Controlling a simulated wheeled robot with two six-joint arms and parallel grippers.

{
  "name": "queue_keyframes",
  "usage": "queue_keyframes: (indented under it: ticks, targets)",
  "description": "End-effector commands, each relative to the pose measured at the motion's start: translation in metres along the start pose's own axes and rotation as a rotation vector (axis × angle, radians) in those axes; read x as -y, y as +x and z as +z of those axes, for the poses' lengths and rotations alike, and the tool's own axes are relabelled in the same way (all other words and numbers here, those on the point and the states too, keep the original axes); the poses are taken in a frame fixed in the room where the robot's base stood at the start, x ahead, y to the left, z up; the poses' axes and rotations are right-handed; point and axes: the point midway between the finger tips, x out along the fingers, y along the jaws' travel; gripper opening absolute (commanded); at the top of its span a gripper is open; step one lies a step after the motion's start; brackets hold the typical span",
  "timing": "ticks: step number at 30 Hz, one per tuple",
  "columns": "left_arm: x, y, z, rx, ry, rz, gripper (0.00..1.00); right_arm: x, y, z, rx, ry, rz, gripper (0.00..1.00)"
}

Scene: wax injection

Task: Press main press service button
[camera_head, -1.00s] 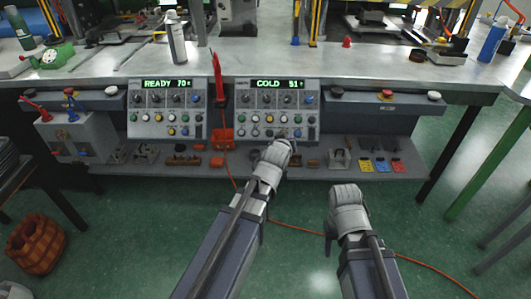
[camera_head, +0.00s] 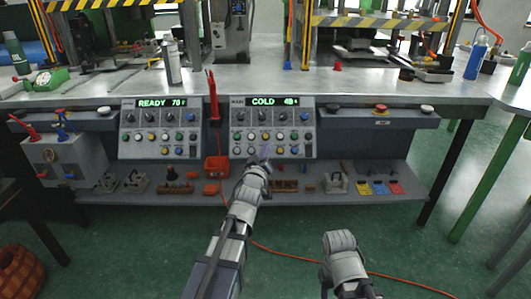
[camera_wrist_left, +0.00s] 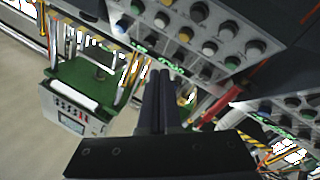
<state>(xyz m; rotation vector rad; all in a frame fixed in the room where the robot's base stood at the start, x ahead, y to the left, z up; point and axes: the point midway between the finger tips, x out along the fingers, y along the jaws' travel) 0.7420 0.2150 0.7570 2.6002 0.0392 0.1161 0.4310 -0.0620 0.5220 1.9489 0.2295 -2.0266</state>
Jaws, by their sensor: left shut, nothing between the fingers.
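The main press panel (camera_head: 272,128) is the right of two control panels under the bench edge. Its green display reads COLD and a number near 48. It carries knobs and several coloured buttons; the button labels are too small to read. My left gripper (camera_head: 265,152) is at the panel's lower left, in front of its bottom rows. In the left wrist view the fingers (camera_wrist_left: 160,88) are shut and empty, with a panel of knobs and buttons (camera_wrist_left: 190,30) above them. Contact with a button cannot be made out. My right wrist (camera_head: 342,255) is low at right; its fingers are hidden.
A second panel (camera_head: 160,130) reading READY stands to the left. A red tool (camera_head: 212,98) stands between the panels above an orange bin (camera_head: 215,166). The shelf below (camera_head: 330,197) holds small parts. An orange cable (camera_head: 300,254) crosses the green floor.

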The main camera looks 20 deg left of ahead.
Motion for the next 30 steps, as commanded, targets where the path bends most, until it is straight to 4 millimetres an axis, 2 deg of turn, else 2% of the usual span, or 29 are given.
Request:
queue_keyframes:
  ticks: [5,18,30]
  targets:
    - [0.005,0.007,0.006,0.001,0.001,-0.001,0.0,0.001,0.008,-0.001,0.0,-0.001,-0.001,0.5]
    - [0.035,0.046,0.036,0.001,0.001,-0.001,0.0,0.006,0.045,-0.003,-0.003,-0.008,-0.005,0.5]
    - [0.045,0.061,0.045,0.001,0.001,-0.001,0.0,0.007,0.057,-0.004,-0.003,-0.004,-0.005,0.5]
